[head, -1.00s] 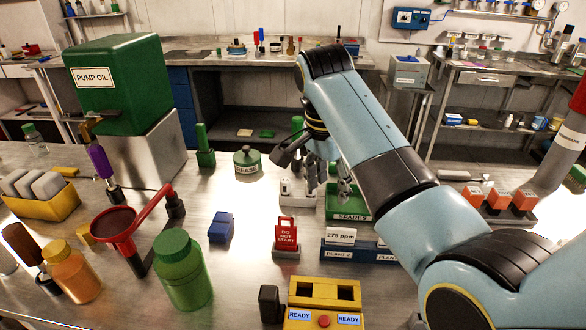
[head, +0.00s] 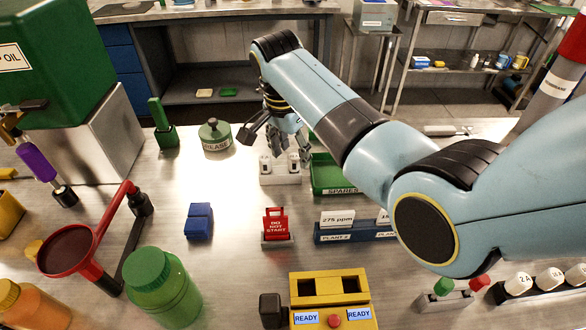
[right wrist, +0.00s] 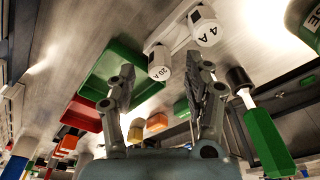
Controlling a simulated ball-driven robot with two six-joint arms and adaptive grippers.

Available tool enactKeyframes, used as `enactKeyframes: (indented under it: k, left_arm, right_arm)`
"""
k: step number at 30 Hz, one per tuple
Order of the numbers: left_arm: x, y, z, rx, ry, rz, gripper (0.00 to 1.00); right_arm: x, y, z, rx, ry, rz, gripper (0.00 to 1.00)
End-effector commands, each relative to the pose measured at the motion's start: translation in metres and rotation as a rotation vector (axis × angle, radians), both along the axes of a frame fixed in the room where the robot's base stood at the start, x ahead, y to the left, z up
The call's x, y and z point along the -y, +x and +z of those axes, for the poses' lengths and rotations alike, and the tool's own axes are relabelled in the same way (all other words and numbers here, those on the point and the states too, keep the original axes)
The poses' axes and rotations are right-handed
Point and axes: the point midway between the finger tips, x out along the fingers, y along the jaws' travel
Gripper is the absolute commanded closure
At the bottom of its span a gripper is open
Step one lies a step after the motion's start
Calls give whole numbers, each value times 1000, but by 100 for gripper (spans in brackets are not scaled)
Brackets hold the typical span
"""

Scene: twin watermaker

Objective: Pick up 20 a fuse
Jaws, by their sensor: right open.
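The white fuse marked 20 A (right wrist: 160,68) stands upright beside the green tray in the right wrist view. A second white fuse marked 4 A (right wrist: 207,28) stands near it. Both show small in the head view, on a pale holder (head: 280,179); the 20 A fuse (head: 294,164) is the right one there. My right gripper (head: 288,155) is open over the holder. In the right wrist view its fingers (right wrist: 163,85) frame the 20 A fuse in the picture, with nothing gripped. Its fingers partly hide the fuses in the head view. My left gripper is not in view.
The green SPARES tray (head: 336,190) is close on the right. The GREASE tin (head: 215,137) and a green-handled tool (head: 164,128) are on the left. A red DO NOT START tag (head: 277,224) and the PLANT rack (head: 345,237) stand in front.

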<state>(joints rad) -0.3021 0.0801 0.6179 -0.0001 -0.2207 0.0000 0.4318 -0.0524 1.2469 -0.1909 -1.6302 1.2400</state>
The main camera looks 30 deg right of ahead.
Motion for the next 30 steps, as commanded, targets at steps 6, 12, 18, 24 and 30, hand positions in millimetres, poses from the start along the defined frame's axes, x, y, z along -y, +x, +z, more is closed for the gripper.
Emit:
enactKeyframes:
  k: [6, 12, 18, 24, 30]
  left_arm:
    - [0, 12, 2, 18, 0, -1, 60]
    - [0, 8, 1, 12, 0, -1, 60]
    - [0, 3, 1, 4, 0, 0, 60]
    - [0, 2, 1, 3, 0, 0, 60]
    - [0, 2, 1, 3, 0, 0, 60]
  right_arm:
    - [5, 3, -27, 0, 1, 0, 48]
    - [6, 3, -29, 2, 1, -1, 48]
    - [6, 3, -29, 1, 0, 0, 68]
    - [5, 3, -29, 1, 0, 0, 94]
    - [5, 3, -29, 1, 0, 0, 100]
